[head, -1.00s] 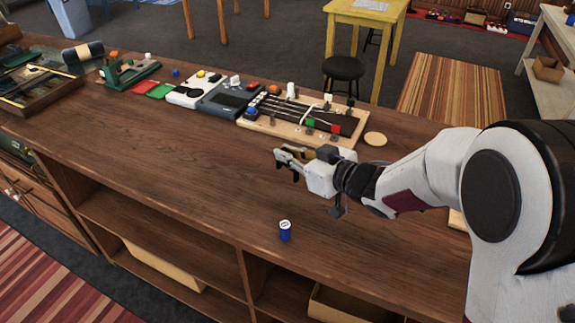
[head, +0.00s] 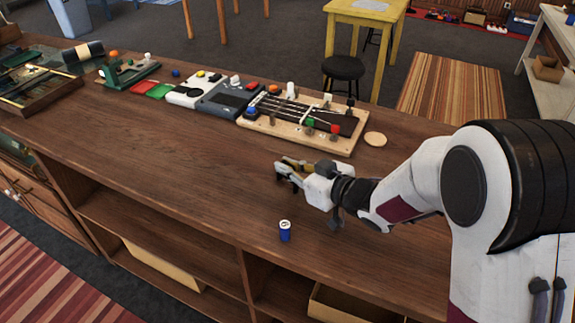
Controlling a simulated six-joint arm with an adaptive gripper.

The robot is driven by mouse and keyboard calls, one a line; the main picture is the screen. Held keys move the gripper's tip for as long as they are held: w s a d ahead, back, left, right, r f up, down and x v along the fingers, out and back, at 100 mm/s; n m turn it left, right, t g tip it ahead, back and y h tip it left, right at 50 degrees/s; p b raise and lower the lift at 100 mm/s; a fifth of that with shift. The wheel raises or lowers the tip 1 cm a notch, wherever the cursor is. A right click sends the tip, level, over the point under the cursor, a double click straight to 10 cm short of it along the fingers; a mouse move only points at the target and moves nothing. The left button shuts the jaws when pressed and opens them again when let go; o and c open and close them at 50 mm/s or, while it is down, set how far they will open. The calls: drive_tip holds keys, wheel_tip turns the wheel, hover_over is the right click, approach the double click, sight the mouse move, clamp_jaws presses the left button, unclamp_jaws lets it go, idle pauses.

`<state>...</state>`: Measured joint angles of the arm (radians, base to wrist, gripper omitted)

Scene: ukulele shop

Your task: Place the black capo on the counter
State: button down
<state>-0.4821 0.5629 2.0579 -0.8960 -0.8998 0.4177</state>
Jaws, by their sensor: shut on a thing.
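My gripper (head: 284,172) is over the brown wooden counter (head: 180,160), right of its middle, pointing left in the head view. It is shut on a small dark thing at its fingertips. This looks like the black capo, but it is too small and too much covered by the fingers to make out its shape. I cannot tell whether it touches the counter top. The counter top to the left of the gripper is bare.
A small blue can (head: 285,232) stands near the counter's front edge, below the gripper. Behind the gripper lies a wooden board with strings and coloured pieces (head: 345,146), with a round wooden disc (head: 375,139) beside it. Grey and white devices (head: 228,102) line the back edge.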

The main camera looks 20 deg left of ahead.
drive_tip(key=c, duration=2.2)
unclamp_jaws()
drive_tip(key=shift+o, duration=0.2)
drive_tip(key=shift+r, duration=0.2)
drive_tip(key=v, duration=1.2)
drive_tip(key=shift+w, duration=0.1)
drive_tip(key=shift+w+d, duration=0.1)
